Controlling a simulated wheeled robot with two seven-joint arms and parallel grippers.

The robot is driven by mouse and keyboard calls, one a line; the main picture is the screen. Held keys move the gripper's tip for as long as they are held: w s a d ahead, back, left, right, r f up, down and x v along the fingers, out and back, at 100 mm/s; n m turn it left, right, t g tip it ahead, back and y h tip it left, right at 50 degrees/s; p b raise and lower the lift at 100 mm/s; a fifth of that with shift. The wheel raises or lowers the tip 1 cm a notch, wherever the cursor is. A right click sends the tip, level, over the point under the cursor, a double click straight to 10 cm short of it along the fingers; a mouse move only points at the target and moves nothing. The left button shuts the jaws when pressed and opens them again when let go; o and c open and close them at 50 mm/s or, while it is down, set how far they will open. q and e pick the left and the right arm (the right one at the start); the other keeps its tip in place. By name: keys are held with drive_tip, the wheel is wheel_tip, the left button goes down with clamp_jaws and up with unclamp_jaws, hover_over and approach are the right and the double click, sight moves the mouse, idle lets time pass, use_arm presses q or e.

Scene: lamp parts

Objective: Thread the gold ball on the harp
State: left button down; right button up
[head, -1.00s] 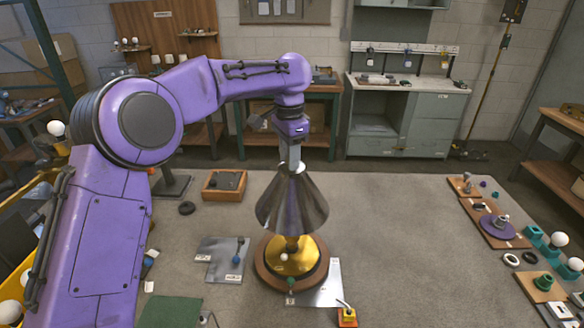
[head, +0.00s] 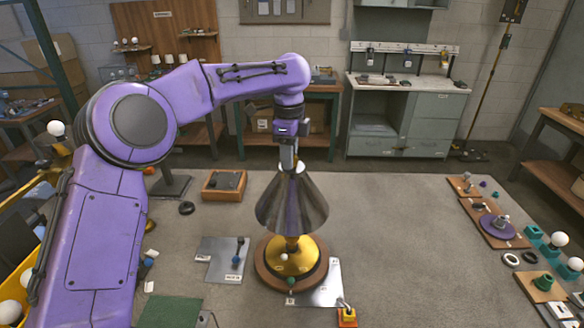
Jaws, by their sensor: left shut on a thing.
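A lamp stands in the middle of the table, with a shiny metal cone shade (head: 291,207) over a gold base (head: 291,262) on a round wooden foot. My left gripper (head: 289,166) points straight down at the top opening of the shade. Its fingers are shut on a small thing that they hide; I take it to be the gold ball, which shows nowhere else. The harp is hidden by the shade and fingers, so I cannot tell whether the ball touches its tip. My right gripper is out of view.
A grey plate (head: 213,263) with a blue ball lies left of the lamp. A wooden tray (head: 225,184) is behind it on the left. A yellow-orange switch box (head: 347,318) is in front. Boards with parts and bulbs line the right edge. The table between is clear.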

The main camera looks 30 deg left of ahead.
use_arm(q)
drive_tip(key=m, duration=0.6)
drive_tip(key=shift+w+f+m, duration=0.15)
drive_tip(key=shift+f+m, duration=0.2)
drive_tip(key=shift+m, duration=0.05)
drive_tip(key=m, duration=0.3)
drive_tip(key=shift+d, duration=0.15)
drive_tip(key=m, duration=0.3)
drive_tip(key=shift+w+m, duration=0.15)
drive_tip(key=shift+m, duration=0.25)
drive_tip(key=c, duration=1.2)
unclamp_jaws()
drive_tip(key=shift+d+m, duration=0.1)
drive_tip(key=shift+m, duration=0.6)
drive_tip(key=o, duration=0.5)
drive_tip(key=shift+c, duration=0.2)
drive_tip(key=shift+r, duration=0.1)
